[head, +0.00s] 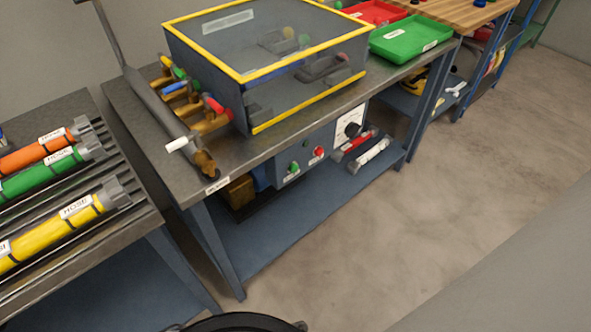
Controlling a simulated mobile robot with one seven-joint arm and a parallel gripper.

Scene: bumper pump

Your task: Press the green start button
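A green button (293,167) sits on the front of a grey control panel (336,147) fixed under the front edge of the grey workbench. A red button (319,152) is to its right on the same panel. A black round knob (352,129) on a white plate is further right. Small labels lie below the buttons, too small to read. My gripper is not in view, so its place relative to the button does not show.
A yellow-edged clear box (265,60) stands on the workbench (240,150), with coloured valves at its left. A rack with orange, green and yellow hoses (40,237) is at the left. Red and green trays (410,38) are at the back. The floor (430,190) in front is clear.

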